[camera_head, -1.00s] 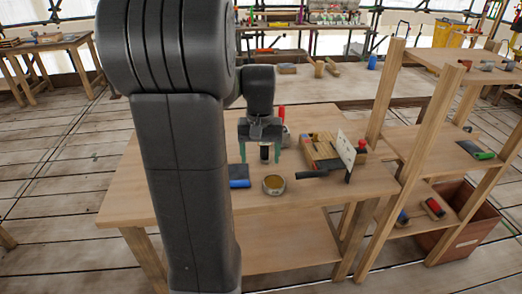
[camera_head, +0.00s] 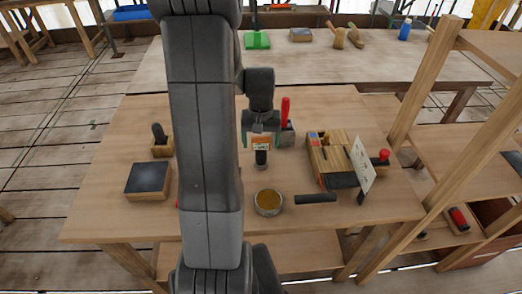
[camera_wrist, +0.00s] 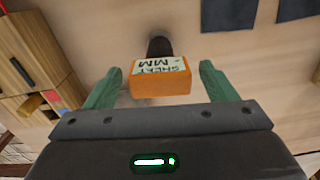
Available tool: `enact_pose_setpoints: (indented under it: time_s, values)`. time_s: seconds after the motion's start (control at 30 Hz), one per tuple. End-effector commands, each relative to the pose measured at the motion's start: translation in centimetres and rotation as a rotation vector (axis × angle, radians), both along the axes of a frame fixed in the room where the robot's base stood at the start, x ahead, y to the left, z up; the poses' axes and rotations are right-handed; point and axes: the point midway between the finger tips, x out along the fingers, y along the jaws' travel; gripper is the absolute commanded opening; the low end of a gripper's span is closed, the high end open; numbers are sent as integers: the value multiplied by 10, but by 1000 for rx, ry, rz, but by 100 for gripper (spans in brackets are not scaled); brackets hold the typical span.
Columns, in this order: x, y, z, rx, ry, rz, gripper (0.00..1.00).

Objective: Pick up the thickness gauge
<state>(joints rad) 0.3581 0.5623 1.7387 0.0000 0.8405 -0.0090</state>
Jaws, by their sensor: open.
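The thickness gauge looks to be the orange piece with a white "SHEET MM" label and a dark handle (camera_wrist: 160,77). In the wrist view it sits between my two green fingers, with a visible gap on each side. In the head view the gauge (camera_head: 261,142) is on the wooden workbench, under my wrist, its dark end toward the front. My gripper (camera_wrist: 160,70) is open around it; in the head view my gripper (camera_head: 261,138) partly hides it.
A red-handled tool in a grey block (camera_head: 287,134) stands close right. A round tin (camera_head: 269,203) and a black bar (camera_head: 316,199) lie in front. A wooden box (camera_head: 328,158) and white card (camera_head: 361,168) are right; a dark-topped block (camera_head: 148,180) is left.

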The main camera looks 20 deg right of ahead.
Motion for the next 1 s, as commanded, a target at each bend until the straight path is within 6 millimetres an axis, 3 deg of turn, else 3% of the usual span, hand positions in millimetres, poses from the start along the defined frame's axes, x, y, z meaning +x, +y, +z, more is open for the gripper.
enact_pose_setpoints:
  time_s: [0.33,0.6,0.63,0.87,1.0]
  values:
    - [0,0,-9,0,0,0,78]
    - [0,0,-9,0,0,0,27]
    - [0,0,-9,0,-1,0,25]
    - [0,0,-8,0,-1,0,25]
    - [1,0,5,-2,-5,0,25]
